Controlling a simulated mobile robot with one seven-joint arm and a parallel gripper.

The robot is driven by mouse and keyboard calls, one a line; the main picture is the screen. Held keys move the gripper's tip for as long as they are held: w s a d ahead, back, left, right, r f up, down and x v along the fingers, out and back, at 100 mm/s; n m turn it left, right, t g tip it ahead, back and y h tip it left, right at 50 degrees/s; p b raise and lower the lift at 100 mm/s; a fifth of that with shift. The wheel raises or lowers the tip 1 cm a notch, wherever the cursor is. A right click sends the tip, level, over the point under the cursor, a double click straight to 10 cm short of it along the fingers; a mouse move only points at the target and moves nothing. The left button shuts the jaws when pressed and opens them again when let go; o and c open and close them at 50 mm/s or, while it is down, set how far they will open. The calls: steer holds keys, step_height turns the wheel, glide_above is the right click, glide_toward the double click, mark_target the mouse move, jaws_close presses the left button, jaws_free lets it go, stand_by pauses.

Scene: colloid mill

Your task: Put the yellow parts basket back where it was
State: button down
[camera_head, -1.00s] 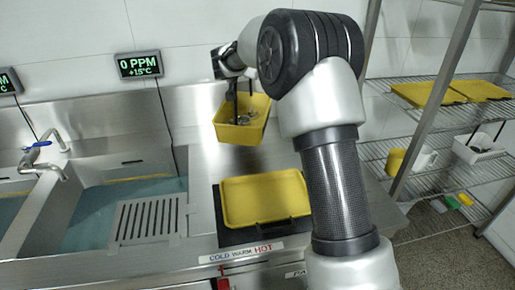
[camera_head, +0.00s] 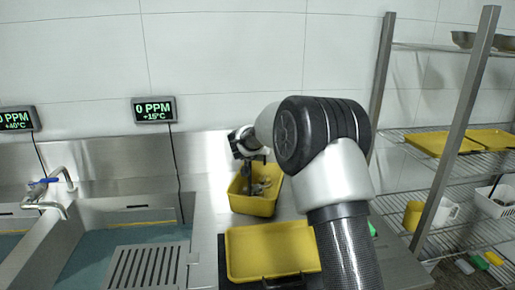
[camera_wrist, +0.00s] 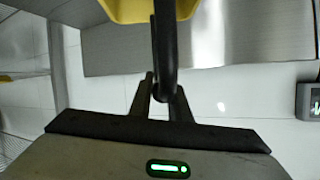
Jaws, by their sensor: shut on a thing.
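The yellow parts basket (camera_head: 254,204) is at the back of the steel counter, behind the yellow tray, with several small metal parts inside. My gripper (camera_head: 257,160) is above it, shut on its dark handle. In the wrist view the dark handle (camera_wrist: 165,50) runs between the fingers of my gripper (camera_wrist: 165,88), and a yellow edge of the basket shows at the top. I cannot tell whether the basket's bottom touches the counter. My arm covers part of the counter to the right.
A yellow tray (camera_head: 272,250) lies on a dark plate in front of the basket. Sinks with a slotted steel plate (camera_head: 146,267) are at left. Wire shelves (camera_head: 440,190) with yellow trays (camera_head: 455,142) and a white basket (camera_head: 497,198) stand at right. The steel wall is close behind.

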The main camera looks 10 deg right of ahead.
stand_by(0.3)
steer(key=c, duration=1.7)
jaws_free()
steer(key=shift+f, duration=0.2)
steer(key=shift+o, duration=0.2)
